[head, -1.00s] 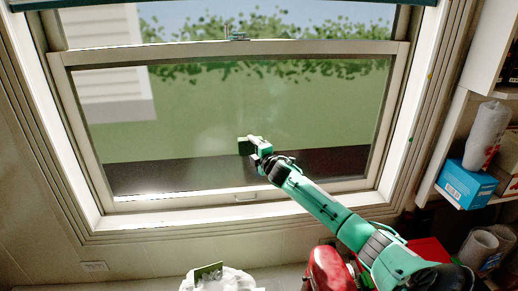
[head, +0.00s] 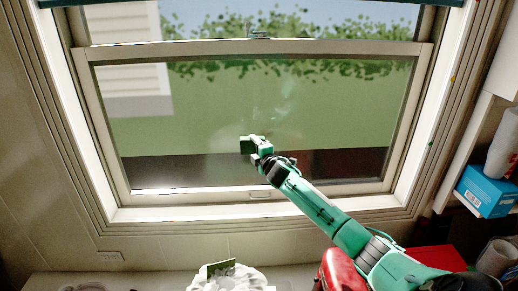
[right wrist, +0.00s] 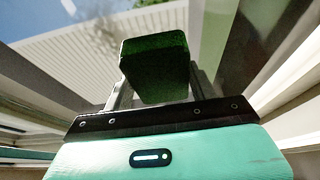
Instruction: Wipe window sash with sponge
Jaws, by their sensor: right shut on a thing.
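The window sash (head: 250,47) is a pale frame around a large glass pane in the head view, with a small latch on its top rail. My right gripper (head: 255,147) is in front of the lower middle of the pane. It is shut on a dark green sponge (head: 247,145), which also shows as a block between the fingers in the right wrist view (right wrist: 155,68). The sponge is close to the glass; I cannot tell whether it touches. A faint hazy patch shows on the glass near it. My left gripper is not in view.
Below the window, a white crumpled bag (head: 240,277) with a green card stands at the bottom centre. A red object (head: 340,272) is beside my right arm. A blue box (head: 484,190) stands on the right-hand shelf. The space before the pane's left half is clear.

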